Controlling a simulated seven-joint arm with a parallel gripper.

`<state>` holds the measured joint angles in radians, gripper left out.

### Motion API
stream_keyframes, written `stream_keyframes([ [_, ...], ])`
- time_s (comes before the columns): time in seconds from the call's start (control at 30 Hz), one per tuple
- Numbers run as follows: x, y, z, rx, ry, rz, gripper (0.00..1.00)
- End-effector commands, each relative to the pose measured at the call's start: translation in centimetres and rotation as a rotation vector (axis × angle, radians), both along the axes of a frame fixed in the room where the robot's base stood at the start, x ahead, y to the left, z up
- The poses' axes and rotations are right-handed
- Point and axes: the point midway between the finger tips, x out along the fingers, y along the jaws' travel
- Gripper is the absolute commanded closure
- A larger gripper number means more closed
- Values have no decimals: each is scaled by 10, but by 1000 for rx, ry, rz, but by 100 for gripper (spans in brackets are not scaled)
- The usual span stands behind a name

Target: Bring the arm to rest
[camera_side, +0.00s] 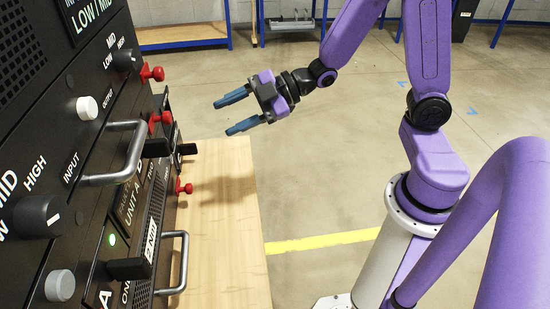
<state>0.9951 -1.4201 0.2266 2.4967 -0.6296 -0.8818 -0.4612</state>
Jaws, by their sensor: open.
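My gripper (232,112) is open and empty. It hangs in the air over the far end of the wooden table (225,215), with its two blue fingers pointing left toward the rack. The rack (60,150) fills the left side, with black panels, metal handles and knobs. A clear gap lies between my fingertips and the rack's red knobs (158,74). My arm is bent, reaching from its white pedestal at right up and over to the gripper.
Metal handles (135,150) and several red knobs stick out from the rack. The wooden table top is bare beside it. Workbenches with blue legs (180,35) stand at the back. A yellow line (320,241) crosses the open concrete floor.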

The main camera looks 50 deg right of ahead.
Motion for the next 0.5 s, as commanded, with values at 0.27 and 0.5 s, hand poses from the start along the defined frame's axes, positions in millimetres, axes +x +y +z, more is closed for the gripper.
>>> stream_keyframes([
  [0.27, -31, 1, -20, -189, 257, -141, 47],
  [0.5, -81, -13, -32, -342, 500, -269, 47],
])
